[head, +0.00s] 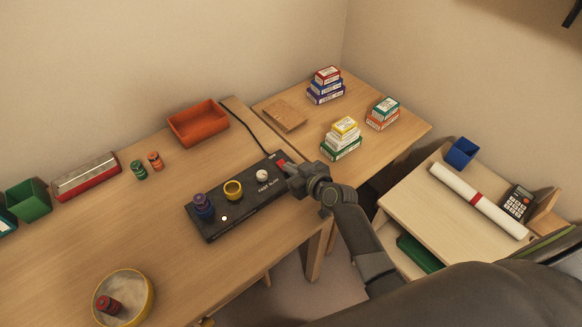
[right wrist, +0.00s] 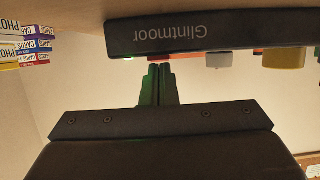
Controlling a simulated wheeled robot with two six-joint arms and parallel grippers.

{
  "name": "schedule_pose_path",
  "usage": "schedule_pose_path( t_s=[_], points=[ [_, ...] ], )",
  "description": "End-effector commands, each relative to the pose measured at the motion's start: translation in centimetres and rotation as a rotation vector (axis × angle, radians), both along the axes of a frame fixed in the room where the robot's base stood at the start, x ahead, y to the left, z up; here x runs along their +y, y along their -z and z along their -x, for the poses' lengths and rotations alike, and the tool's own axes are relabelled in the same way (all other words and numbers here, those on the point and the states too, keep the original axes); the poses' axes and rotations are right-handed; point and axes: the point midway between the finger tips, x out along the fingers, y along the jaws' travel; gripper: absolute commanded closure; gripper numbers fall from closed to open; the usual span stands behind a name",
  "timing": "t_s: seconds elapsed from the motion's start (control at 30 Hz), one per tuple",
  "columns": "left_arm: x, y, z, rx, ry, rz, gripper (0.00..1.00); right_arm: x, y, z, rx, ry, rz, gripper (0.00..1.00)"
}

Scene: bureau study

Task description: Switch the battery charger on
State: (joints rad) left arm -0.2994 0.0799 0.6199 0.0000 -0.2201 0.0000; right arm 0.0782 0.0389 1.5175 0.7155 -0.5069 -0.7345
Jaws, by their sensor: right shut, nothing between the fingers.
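The battery charger (head: 240,206) is a long black box on the desk. My right gripper (head: 287,168) is at the charger's right end, close to the switch, and partly hides that end. In the right wrist view the charger (right wrist: 200,36) appears upside down, lettered "Glintmoor". Contact is unclear. My left gripper is out of view.
An orange tray (head: 198,124), two small cylinders (head: 139,170) and a red-and-white box (head: 86,178) stand behind the charger. A round yellow-rimmed dish (head: 150,300) is at the front left. Stacked boxes (head: 341,149) stand on the side table. Desk left of the charger is mostly clear.

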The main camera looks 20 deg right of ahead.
Motion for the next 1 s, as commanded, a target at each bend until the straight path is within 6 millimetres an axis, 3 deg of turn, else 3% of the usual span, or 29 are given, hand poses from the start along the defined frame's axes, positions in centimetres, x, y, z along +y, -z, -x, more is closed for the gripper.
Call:
schedule_pose_path(
  t_s=[0.4, 0.8, 1.0],
  points=[
    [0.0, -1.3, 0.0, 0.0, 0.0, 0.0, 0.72, 0.0, -1.6, 0.0, 0.0, 0.0, -0.001, 1.0],
    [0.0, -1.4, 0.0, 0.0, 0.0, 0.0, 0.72, 0.0, -1.8, 0.0, 0.0, 0.001, 0.0, 1.0],
    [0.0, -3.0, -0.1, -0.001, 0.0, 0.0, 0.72, -0.1, -3.8, -0.7, -0.002, 0.002, 0.002, 1.0]
  ],
)
